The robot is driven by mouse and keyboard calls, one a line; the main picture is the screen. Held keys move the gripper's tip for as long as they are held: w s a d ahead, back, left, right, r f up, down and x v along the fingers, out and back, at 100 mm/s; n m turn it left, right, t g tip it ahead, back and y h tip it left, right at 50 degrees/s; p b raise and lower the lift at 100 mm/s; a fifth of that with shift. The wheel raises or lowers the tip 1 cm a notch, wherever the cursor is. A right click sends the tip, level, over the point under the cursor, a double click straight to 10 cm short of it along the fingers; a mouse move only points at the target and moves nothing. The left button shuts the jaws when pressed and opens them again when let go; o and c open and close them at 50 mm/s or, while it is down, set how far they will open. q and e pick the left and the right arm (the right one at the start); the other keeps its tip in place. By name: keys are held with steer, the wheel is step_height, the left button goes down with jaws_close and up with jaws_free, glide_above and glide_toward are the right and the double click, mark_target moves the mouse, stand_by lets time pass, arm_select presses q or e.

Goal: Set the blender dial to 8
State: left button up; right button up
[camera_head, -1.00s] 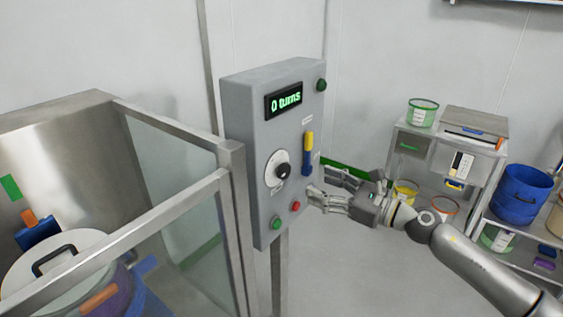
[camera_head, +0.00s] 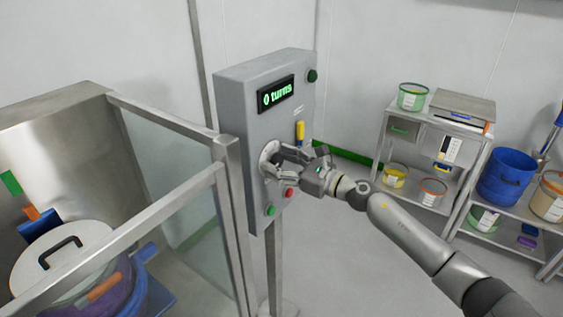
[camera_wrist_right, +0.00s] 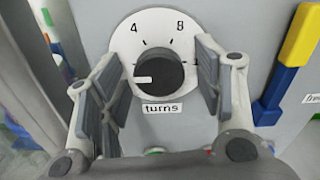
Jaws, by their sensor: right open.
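The grey blender panel (camera_head: 237,125) stands on a post, and its green display (camera_head: 277,94) reads "0 turns". Its dial (camera_wrist_right: 160,72) is a black knob on a round white plate marked 4 and 8, with a "turns" label below. The knob's white pointer mark (camera_wrist_right: 142,79) faces left and slightly down, away from the 8. My right gripper (camera_wrist_right: 157,62) is open, its fingers on either side of the knob; contact cannot be told. In the head view my right gripper (camera_head: 283,161) covers much of the dial plate (camera_head: 268,152). My left gripper is out of view.
A yellow and blue switch handle (camera_wrist_right: 285,70) is just right of the right finger. Green (camera_head: 271,210) and red (camera_head: 289,193) buttons sit below the dial. A metal-framed glass guard (camera_head: 170,170) stands left, and shelves with tubs (camera_head: 440,125) stand right.

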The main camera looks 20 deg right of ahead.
steer(key=c, duration=1)
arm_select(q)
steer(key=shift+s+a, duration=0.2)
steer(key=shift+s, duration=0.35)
